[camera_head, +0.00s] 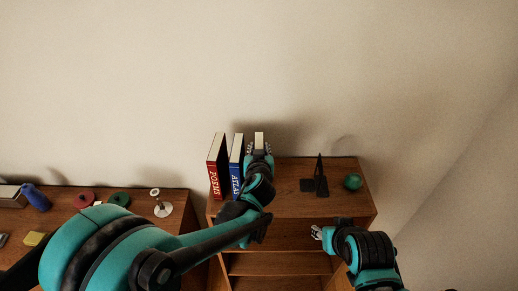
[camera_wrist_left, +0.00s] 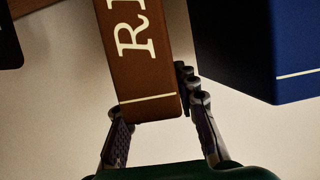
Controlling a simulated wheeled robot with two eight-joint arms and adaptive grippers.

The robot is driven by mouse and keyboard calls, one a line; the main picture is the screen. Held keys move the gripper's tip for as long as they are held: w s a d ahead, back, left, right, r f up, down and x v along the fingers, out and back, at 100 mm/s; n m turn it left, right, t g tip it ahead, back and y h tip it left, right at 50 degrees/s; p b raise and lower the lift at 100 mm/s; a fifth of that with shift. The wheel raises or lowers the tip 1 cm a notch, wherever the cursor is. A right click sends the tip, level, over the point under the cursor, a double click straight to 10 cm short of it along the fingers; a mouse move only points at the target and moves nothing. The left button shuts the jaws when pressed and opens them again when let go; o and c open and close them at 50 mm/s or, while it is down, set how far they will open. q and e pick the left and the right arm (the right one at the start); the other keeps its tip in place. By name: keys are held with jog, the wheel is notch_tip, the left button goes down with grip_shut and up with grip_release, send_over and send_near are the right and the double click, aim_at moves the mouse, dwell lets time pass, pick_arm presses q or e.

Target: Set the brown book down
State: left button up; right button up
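The brown book shows in the left wrist view (camera_wrist_left: 143,60), its spine with pale letters and a pale line facing the camera. In the head view its pale page top (camera_head: 259,139) stands upright at the shelf's back, right of the blue ATLAS book (camera_head: 236,165). My left gripper (camera_head: 259,150) has its fingers on both sides of the brown book and looks shut on it; the left fingertip is partly hidden. My arm hides the book's lower part, so I cannot tell whether it touches the shelf top. My right gripper (camera_head: 316,232) is low before the shelf, its opening unclear.
A black bookend (camera_head: 320,180) and a green ball (camera_head: 352,182) are on the shelf top (camera_head: 290,206) to the right. A side table at left carries several small objects, including a ring-topped stand (camera_head: 162,208).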

pick_arm(q)
jog(key=o, duration=0.4)
jog(key=shift+c, duration=0.2)
jog(key=shift+r, duration=0.1)
jog(key=shift+s+r, duration=0.15)
jog(key=shift+s, duration=0.15)
jog(key=p+v, duration=0.1)
jog(key=v, duration=1)
jog(key=s+a+f+g+y, duration=0.2)
jog(key=s+a+g, duration=0.3)
jog(key=a, duration=0.9)
jog(key=s+a+f+g+h, duration=0.1)
jog(key=s+a, duration=0.1)
jog(key=s, duration=0.4)
jog(key=s+a+f+g+h, duration=0.1)
jog(key=s+f, duration=0.1)
jog(key=s, duration=0.4)
jog(key=shift+s+a+f, duration=0.2)
jog(key=shift+a, duration=0.2)
